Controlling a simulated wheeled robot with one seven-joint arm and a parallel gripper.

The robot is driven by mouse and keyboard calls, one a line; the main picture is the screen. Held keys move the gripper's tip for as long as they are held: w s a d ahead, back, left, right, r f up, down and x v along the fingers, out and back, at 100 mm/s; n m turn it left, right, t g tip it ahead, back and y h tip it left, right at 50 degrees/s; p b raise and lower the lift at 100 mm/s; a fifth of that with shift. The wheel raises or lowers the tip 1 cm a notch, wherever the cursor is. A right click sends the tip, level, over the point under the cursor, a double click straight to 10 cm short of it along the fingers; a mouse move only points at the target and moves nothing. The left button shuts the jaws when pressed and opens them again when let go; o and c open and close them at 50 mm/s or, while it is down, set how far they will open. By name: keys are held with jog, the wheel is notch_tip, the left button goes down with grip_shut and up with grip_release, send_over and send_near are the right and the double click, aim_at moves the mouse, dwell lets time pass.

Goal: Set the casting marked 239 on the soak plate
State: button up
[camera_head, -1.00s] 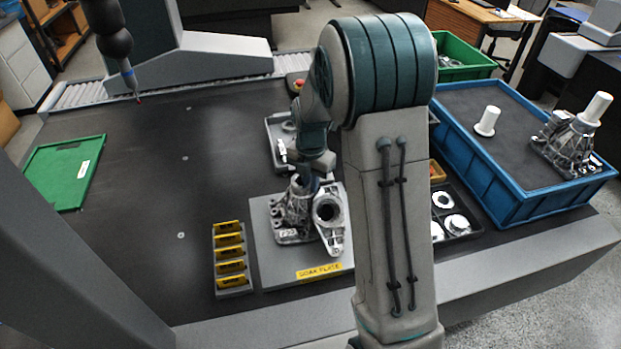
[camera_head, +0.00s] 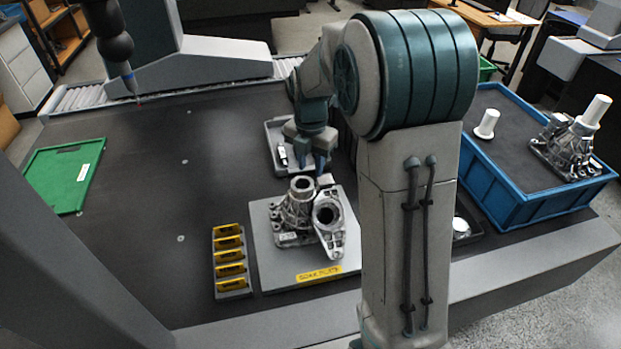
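A grey metal casting (camera_head: 295,215) with an upright hollow neck and an angled ring-shaped flange stands upright on the grey soak plate (camera_head: 273,270), which has a yellow label at its front edge. My own arm hides the area to the right of the plate.
A rack of yellow blocks (camera_head: 231,283) stands left of the plate. A grey tray (camera_head: 275,135) lies behind my gripper. A blue crate (camera_head: 535,205) at right holds another casting (camera_head: 566,150) and a white peg (camera_head: 487,123). A green tray (camera_head: 62,175) lies at left; the middle-left table is clear.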

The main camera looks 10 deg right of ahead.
jog(key=s+r+m+t, duration=0.1)
jog(key=s+r+m, duration=0.7)
jog(key=s+m, duration=0.35)
jog(key=s+f+m+t, duration=0.1)
jog(key=s+m+t, duration=0.1)
jog(key=s+m, duration=0.9)
jog(key=m, duration=0.4)
jog(key=shift+s+f+m, duration=0.15)
jog(key=shift+f+m, duration=0.2)
